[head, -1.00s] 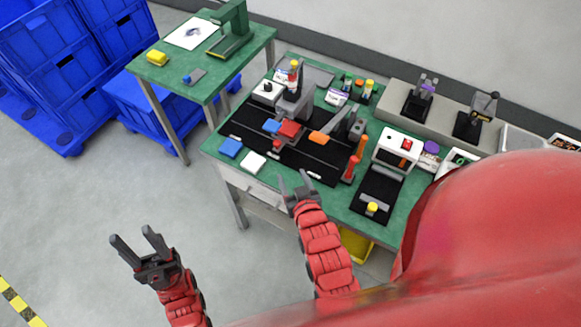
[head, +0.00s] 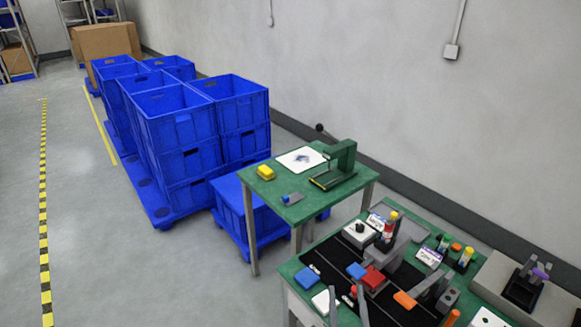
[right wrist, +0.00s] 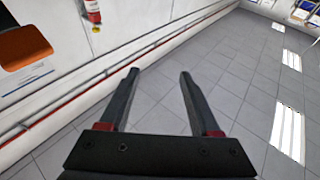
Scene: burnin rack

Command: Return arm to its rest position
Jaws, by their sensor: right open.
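My right gripper (head: 347,300) shows only as two grey fingers at the bottom edge of the head view, in front of the green workbench (head: 318,258). In the right wrist view its fingers (right wrist: 160,76) are apart, with nothing between them. The right arm behind the fingers is out of the head view. My left gripper is not in view.
The workbench carries a blue block (head: 305,279), a red block (head: 373,278) and an orange piece (head: 404,300). A smaller green table (head: 325,205) stands behind it, beside stacked blue crates (head: 178,130). Open grey floor (head: 75,200) lies left; the right wrist view shows tiled floor (right wrist: 235,90).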

